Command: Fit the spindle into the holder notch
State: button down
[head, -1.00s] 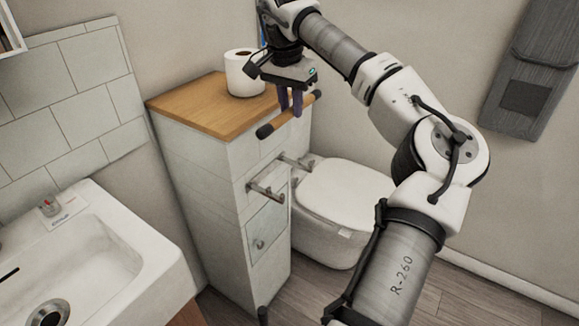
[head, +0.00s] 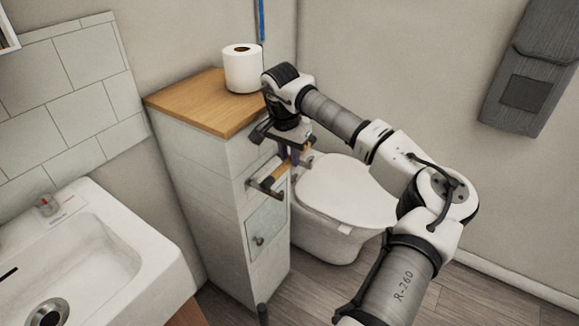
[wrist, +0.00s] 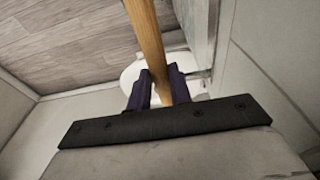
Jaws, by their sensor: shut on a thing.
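The spindle (head: 281,174) is a wooden rod; in the head view a dark end shows near the front holder arm. The wrist view shows the wooden rod (wrist: 150,45) between the dark purple fingers of my gripper (wrist: 159,85). The holder (head: 262,188) is a pair of metal arms on the side of the cabinet. The spindle lies along the holder, level with or just above its arms. Whether its ends touch the notches cannot be told; the far end is partly hidden by my gripper.
The white tiled cabinet (head: 205,190) has a wooden top (head: 195,103) with a paper roll (head: 242,68) on it. A toilet (head: 345,195) stands right of the holder, close to my gripper. A sink (head: 115,250) is at the left.

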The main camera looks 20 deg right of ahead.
aim_at(289, 167)
jog(key=shift+f, duration=2.1)
jog(key=c, duration=1.3)
grip_release()
jog(key=r, duration=0.4)
jog(key=a+r, duration=0.1)
jog(key=r, duration=0.3)
jog(key=s+r, duration=0.1)
jog(key=r, duration=0.3)
jog(key=shift+a, duration=0.25)
